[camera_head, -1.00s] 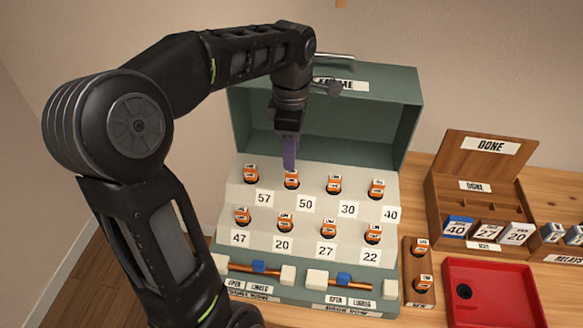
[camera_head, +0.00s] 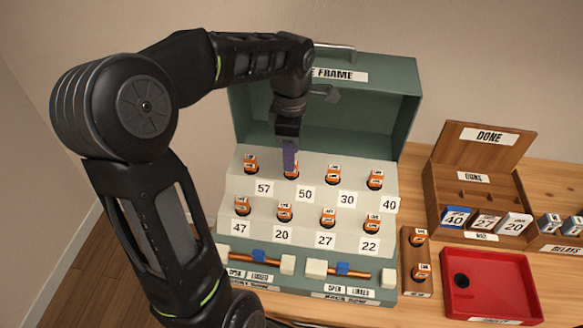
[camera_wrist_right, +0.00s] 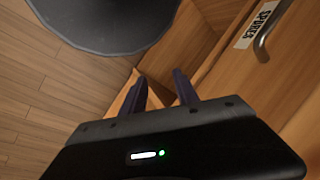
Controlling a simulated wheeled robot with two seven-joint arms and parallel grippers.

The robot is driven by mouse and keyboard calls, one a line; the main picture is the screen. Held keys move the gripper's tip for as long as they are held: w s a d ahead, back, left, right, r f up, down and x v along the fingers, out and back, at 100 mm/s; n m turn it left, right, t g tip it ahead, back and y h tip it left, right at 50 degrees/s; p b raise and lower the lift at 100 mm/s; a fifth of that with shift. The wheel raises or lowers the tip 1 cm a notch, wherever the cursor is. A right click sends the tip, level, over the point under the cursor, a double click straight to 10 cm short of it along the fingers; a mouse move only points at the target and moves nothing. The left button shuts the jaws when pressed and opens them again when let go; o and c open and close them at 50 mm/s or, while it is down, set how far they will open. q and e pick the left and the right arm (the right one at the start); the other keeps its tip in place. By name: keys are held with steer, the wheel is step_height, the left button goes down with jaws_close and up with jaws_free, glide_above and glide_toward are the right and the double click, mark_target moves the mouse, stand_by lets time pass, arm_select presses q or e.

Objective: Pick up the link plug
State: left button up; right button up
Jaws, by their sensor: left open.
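Several orange link plugs with white tops stand in two rows on the stepped grey panel (camera_head: 345,200). My left gripper (camera_head: 289,166) points straight down at the second back-row plug (camera_head: 292,173), nearest the number 50. It is open, and its purple fingers partly cover that plug; I cannot tell whether they touch it. Other back-row plugs (camera_head: 333,175) are uncovered. Two more plugs (camera_head: 418,238) stand in a small wooden holder (camera_head: 408,262) right of the frame. My right gripper (camera_wrist_right: 162,92) is open and empty in the right wrist view.
The green frame box (camera_head: 320,105) rises behind the panel. Two sliders with blue blocks (camera_head: 342,268) run along its front. A red tray (camera_head: 490,285) and a wooden DONE box (camera_head: 480,185) with numbered blocks stand right. A drawer marked SPARES (camera_wrist_right: 262,25) is near my right gripper.

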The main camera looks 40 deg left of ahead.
arm_select(q)
step_height(320, 180, down, 4)
steer(key=shift+f+p, duration=0.15)
steer(key=shift+p, duration=0.3)
jaws_close()
stand_by(0.5)
